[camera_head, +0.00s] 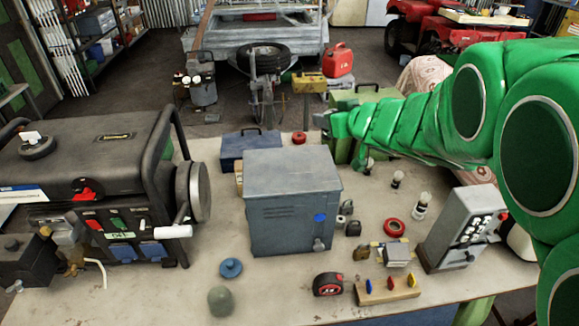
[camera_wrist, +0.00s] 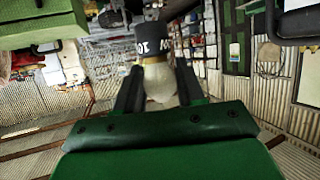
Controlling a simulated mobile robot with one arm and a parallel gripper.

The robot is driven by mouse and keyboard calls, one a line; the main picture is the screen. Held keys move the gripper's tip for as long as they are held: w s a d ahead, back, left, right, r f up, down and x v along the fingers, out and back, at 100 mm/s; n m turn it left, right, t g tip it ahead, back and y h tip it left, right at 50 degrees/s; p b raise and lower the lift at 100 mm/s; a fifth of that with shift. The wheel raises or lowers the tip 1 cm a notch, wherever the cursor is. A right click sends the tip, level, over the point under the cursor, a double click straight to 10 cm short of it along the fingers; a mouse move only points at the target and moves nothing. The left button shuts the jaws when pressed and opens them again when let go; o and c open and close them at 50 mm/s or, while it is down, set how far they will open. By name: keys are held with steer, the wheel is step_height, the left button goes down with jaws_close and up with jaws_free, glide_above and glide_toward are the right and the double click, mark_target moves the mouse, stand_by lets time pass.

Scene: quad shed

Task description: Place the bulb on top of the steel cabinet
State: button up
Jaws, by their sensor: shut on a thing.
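The steel cabinet (camera_head: 285,222) is a grey-blue box on the workbench, its flat top (camera_head: 290,172) bare. My gripper (camera_head: 326,120) is behind and right of the cabinet, apart from it, at the end of my green arm. In the wrist view my gripper (camera_wrist: 158,92) is shut on the bulb (camera_wrist: 160,82), which has a pale glass body and a dark, marked base. In the head view the held bulb is not clearly visible. Other small bulbs stand on the bench to the right, one pale (camera_head: 397,179) and one with a white base (camera_head: 420,206).
A generator (camera_head: 95,190) fills the bench's left. A blue toolbox (camera_head: 250,148) stands behind the cabinet. A grey keypad box (camera_head: 462,230), red tape roll (camera_head: 394,227), tape measure (camera_head: 328,284) and wooden switch block (camera_head: 388,291) lie right and in front.

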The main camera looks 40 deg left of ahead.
steer(key=s+a+r+n+g+y, duration=0.1)
steer(key=s+a+r+n+g, duration=0.3)
steer(key=s+a, duration=0.4)
steer(key=shift+n+g, duration=0.3)
steer(key=shift+g, duration=0.3)
steer(key=shift+s+d+f, duration=0.2)
steer(key=shift+s+f, duration=0.1)
steer(key=shift+f, duration=1.2)
steer(key=shift+s+d+f, duration=0.15)
steer(key=shift+s+f, duration=0.2)
steer(key=shift+f, duration=1.15)
steer(key=shift+s+d+f, duration=0.2)
steer(key=shift+s+f, duration=0.1)
steer(key=shift+f, duration=1.2)
steer(key=o, duration=1)
steer(key=shift+o, duration=0.2)
steer(key=shift+r, duration=0.1)
